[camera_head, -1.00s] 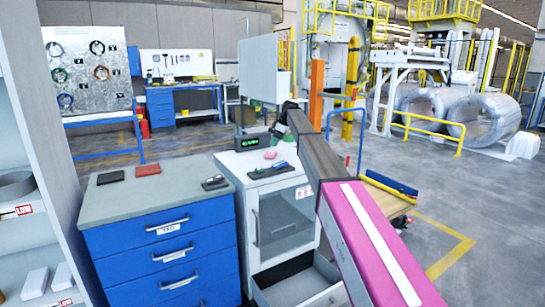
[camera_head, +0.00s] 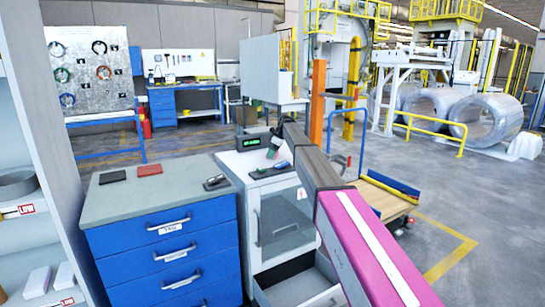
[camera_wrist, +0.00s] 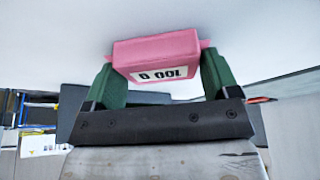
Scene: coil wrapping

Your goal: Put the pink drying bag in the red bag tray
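In the head view my gripper (camera_head: 275,150) is down at the white cabinet's top (camera_head: 238,160) and hides the bag. A flat red tray (camera_head: 148,170) lies on the grey top of the blue drawer cabinet to the left, empty as far as I can see.
A black tray (camera_head: 112,177) lies left of the red one. A dark handheld device (camera_head: 215,182) lies near the counter's right edge. A display with green digits (camera_head: 250,143) stands behind my gripper. A blue-and-dark item (camera_head: 270,171) lies in front of it.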

